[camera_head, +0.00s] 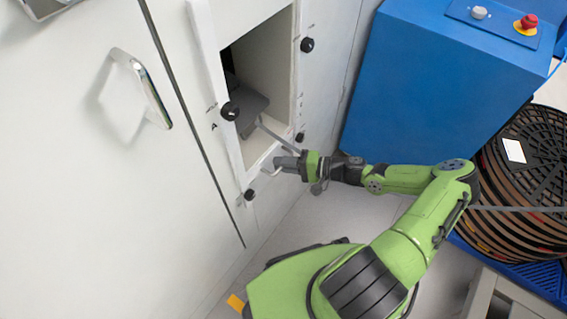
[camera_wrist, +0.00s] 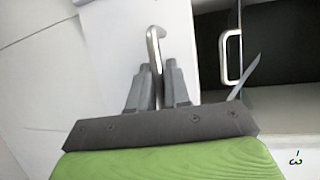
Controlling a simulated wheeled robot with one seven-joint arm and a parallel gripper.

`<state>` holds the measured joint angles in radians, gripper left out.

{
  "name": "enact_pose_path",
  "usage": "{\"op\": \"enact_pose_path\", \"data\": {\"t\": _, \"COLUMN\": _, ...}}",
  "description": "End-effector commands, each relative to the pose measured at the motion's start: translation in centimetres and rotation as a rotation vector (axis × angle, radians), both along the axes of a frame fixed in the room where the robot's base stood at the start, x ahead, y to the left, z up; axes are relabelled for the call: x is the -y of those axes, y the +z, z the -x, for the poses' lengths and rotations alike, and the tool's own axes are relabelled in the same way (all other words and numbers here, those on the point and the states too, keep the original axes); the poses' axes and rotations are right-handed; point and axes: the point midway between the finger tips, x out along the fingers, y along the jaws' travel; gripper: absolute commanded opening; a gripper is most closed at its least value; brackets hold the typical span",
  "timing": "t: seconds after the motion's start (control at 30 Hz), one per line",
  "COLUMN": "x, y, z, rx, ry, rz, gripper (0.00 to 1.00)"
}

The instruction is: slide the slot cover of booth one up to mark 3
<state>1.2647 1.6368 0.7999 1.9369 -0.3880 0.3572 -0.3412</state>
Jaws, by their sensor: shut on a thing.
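My gripper (camera_head: 277,163) is at the lower edge of the opening in the white cabinet front. It is shut on a bent metal handle, whose pale bar (camera_head: 267,170) shows beside the fingertips. In the wrist view the handle (camera_wrist: 154,42) stands between the two grey fingers (camera_wrist: 157,80). The cover panel behind the handle is hard to make out. A dark printed sign (camera_wrist: 295,158) near the lower right corner of the wrist view looks like a turned 3. The marks beside the opening are too small to read in the head view.
Black knobs (camera_head: 230,111) (camera_head: 307,45) stand out around the opening. A grey object (camera_head: 252,103) lies inside it. Another metal handle (camera_wrist: 231,57) shows in the wrist view. A door handle (camera_head: 146,90) is at left; a blue cabinet (camera_head: 420,85) and stacked reels (camera_head: 530,180) are at right.

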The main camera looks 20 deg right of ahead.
Motion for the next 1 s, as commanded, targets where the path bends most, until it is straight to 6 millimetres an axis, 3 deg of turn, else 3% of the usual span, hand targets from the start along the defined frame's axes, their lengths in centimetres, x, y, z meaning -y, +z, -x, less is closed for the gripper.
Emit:
{"op": "enact_pose_path", "data": {"t": 0.13, "x": 0.0, "y": 1.9, "z": 0.0, "rx": 0.001, "ry": 0.0, "rz": 0.002, "gripper": 0.0}}
{"op": "enact_pose_path", "data": {"t": 0.4, "x": 0.0, "y": 8.9, "z": 0.0, "rx": 0.005, "ry": 0.001, "rz": 0.002, "gripper": 0.0}}
{"op": "enact_pose_path", "data": {"t": 0.53, "x": 0.0, "y": 11.2, "z": -0.1, "rx": 0.005, "ry": 0.001, "rz": 0.001, "gripper": 0.0}}
{"op": "enact_pose_path", "data": {"t": 0.7, "x": 0.0, "y": 12.3, "z": -0.1, "rx": 0.004, "ry": -0.001, "rz": -0.001, "gripper": 0.0}}
{"op": "enact_pose_path", "data": {"t": 1.0, "x": 0.1, "y": 12.1, "z": -0.1, "rx": 0.003, "ry": -0.002, "rz": -0.001, "gripper": 0.0}}
